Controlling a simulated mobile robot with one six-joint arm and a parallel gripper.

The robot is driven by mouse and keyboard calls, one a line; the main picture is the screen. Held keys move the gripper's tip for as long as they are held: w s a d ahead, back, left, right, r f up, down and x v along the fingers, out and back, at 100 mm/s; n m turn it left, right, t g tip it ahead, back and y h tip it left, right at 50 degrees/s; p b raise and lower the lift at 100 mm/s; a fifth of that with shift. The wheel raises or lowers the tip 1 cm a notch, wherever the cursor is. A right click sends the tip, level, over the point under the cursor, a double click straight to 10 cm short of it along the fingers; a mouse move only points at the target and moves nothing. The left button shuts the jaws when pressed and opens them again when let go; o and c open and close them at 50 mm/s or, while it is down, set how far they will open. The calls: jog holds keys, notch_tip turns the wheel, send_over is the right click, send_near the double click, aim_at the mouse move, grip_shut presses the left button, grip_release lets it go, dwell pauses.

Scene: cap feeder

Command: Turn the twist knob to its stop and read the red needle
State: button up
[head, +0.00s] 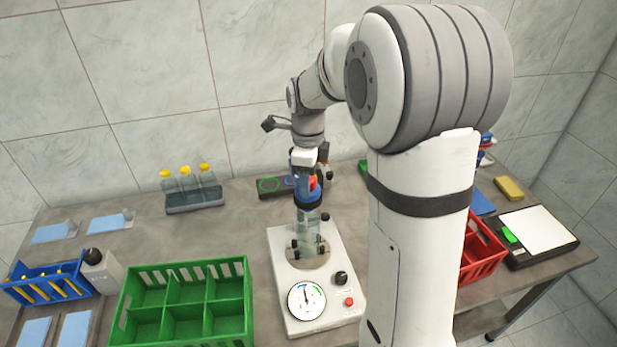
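A white tester (320,245) stands on the bench with a round dial (307,300) at its front. The dial has a dark needle pointing roughly up and a green arc; I cannot make out a red needle. A black knob (341,278) sits right of the dial, above a red button (349,301). A clear bottle (308,228) with a blue collar stands upright among dark pegs on the tester's round plate. My gripper (308,183) points down at the bottle's top, behind the knob. Its fingertips are too small and overlapped to tell whether they grip anything.
A green divided crate (250,290) stands left of the tester. A blue bin (50,266) and a grey box with a black knob (97,268) are farther left. Yellow-capped bottles (188,180) stand behind.

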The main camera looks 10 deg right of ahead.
jog(key=n, duration=0.4)
jog(key=shift+n, duration=0.4)
jog(key=n, duration=0.3)
jog(key=shift+c, duration=0.5)
jog(key=c, duration=0.8)
jog(key=m, duration=0.5)
jog(key=o, duration=1.1)
jog(key=shift+o, duration=0.2)
jog(key=shift+r, duration=0.1)
